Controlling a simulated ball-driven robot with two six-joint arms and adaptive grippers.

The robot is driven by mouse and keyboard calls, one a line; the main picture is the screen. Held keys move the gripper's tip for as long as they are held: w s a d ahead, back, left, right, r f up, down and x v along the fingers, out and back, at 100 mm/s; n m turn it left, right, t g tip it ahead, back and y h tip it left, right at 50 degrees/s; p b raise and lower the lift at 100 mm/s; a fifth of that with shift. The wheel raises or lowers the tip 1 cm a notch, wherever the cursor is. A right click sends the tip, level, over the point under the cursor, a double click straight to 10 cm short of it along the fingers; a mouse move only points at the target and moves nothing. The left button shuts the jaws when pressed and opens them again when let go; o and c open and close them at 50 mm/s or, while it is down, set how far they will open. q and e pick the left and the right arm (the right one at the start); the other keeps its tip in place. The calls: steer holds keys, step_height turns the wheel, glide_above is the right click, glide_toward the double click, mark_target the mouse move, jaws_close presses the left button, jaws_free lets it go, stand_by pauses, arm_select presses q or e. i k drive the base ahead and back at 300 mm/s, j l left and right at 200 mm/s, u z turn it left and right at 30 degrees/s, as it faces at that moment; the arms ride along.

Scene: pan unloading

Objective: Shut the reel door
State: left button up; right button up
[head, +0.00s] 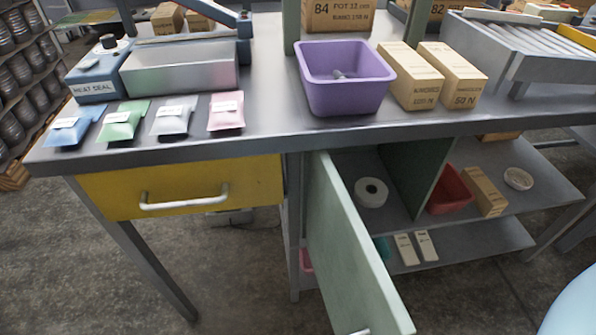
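The reel door (350,250) is a pale green panel under the workbench. It stands open, swung out toward me, with its lower end near the bottom edge of the head view. A small piece of a light handle (360,331) shows at the bottom edge. Behind the door, a white reel (371,191) lies on the shelf in the open compartment. Neither of my grippers is in view.
A yellow drawer (180,187) with a white handle is left of the door and looks shut. The bench top (270,112) holds a purple bin (343,80), cartons and several pouches. A red bin (449,190) sits on the shelf. Floor in front is clear.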

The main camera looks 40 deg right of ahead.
mark_target(360, 297)
steer(key=j+z, duration=0.2)
steer(key=z, duration=1.35)
